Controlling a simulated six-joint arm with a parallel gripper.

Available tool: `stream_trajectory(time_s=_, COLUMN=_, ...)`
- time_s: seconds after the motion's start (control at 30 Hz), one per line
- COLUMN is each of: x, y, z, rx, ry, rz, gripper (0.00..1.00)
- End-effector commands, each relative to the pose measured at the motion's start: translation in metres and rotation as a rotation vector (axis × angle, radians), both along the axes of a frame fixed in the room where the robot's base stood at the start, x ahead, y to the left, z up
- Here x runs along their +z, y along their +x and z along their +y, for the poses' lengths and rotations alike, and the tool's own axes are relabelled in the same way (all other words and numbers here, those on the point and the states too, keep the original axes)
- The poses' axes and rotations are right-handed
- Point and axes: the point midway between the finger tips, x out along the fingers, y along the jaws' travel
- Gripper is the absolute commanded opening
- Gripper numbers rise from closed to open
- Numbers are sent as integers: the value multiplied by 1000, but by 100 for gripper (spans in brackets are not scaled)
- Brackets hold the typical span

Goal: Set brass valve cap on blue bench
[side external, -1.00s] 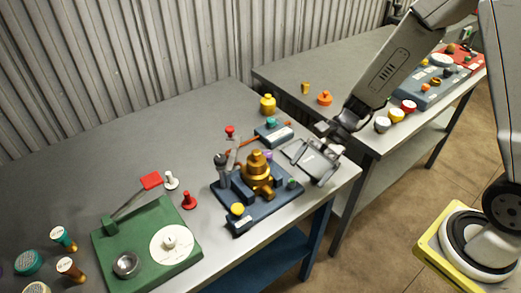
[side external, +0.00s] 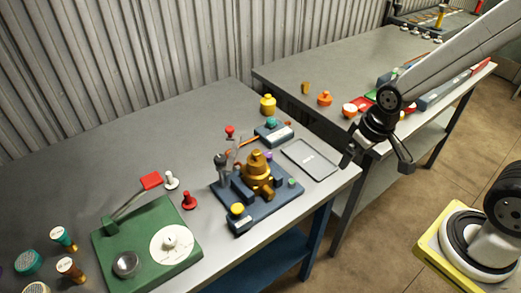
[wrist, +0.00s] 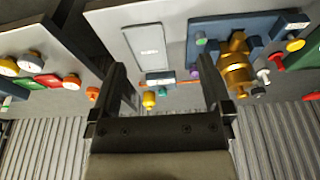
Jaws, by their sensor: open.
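A brass valve body with a rounded stepped top (side external: 257,165) stands upright on a dark blue base plate (side external: 283,206) on the near bench (side external: 215,110), which has a blue lower frame. The brass valve also shows in the wrist view (wrist: 235,68), right of my jaws. I cannot tell whether its top is a separate cap.
A small blue device with a teal knob (side external: 272,123) and a yellow weight-like piece (side external: 267,104) stand behind the valve. A green base with a lever (side external: 150,245) is at left. A second bench (side external: 310,65) at right holds orange and red parts. The bench's back left is clear.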

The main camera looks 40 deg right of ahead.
Motion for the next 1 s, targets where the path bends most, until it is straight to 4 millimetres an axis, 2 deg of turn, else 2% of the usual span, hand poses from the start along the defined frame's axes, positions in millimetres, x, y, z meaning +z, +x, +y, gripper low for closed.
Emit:
stream_trajectory(time_s=0.47, x=0, y=0, z=0, rx=4, ry=-3, rz=-3, gripper=100)
stream_trajectory(time_s=0.63, x=1, y=6, z=2, rx=-49, ry=18, rz=0, gripper=100)
stream_trajectory(time_s=0.77, x=1, y=16, z=7, rx=-159, ry=58, rz=8, gripper=100)
stream_trajectory(time_s=1.0, x=3, y=47, z=25, rx=-508, ry=183, rz=46, gripper=100)
